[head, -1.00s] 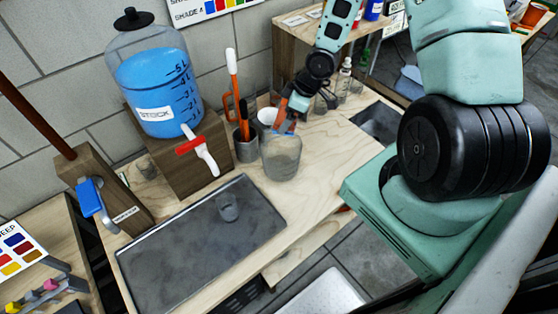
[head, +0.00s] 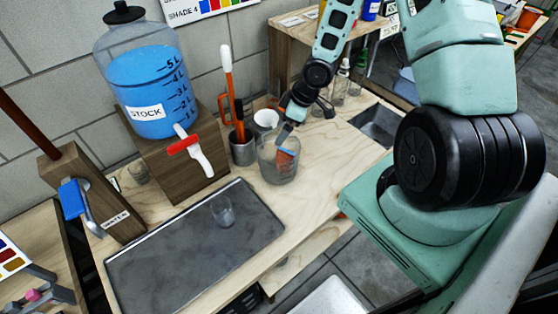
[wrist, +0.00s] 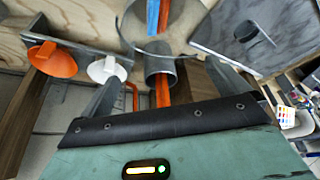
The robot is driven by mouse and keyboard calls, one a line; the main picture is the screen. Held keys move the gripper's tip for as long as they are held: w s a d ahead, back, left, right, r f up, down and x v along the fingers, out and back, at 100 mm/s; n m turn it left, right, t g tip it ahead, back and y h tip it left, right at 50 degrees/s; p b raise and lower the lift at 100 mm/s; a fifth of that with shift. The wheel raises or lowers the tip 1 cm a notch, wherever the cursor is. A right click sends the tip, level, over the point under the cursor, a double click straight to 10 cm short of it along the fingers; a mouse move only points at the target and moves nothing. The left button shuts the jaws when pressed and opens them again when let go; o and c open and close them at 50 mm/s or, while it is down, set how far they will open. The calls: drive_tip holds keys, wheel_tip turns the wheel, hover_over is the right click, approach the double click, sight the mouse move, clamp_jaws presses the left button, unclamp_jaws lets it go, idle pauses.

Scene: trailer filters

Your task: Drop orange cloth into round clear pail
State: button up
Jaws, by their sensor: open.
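The orange cloth (head: 287,156) is inside the round clear pail (head: 277,171), seen through its wall. The pail stands upright on the wooden bench. My gripper (head: 286,131) is just above the pail's rim, open, with nothing visible between its fingers. In the wrist view both fingers (wrist: 165,75) are spread apart. There the pail (wrist: 130,42) shows at the top, cut by the picture edge, with a blue and an orange strip inside it; I cannot tell how these lie.
The stock jug (head: 150,90) sits on a wooden block at left. A dark tray (head: 180,265) holds a small clear beaker (head: 222,211). A sink (head: 378,127) lies right.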

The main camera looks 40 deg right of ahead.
drive_tip(key=p+v, duration=0.7)
drive_tip(key=v, duration=1)
drive_tip(key=shift+d, duration=0.15)
drive_tip(key=s+a+f+g+h+b, duration=0.1)
drive_tip(key=s+a+f+b, duration=0.1)
drive_tip(key=a+b, duration=0.45)
drive_tip(key=s+a+f+g+h+b, duration=0.2)
drive_tip(key=s+a+b, duration=0.1)
drive_tip(key=a, duration=0.6)
drive_tip(key=s+a+b, duration=0.8)
drive_tip(key=s+a, duration=0.5)
drive_tip(key=s, duration=0.1)
drive_tip(key=shift+a+r+y, duration=0.15)
drive_tip(key=shift+a+y, duration=0.25)
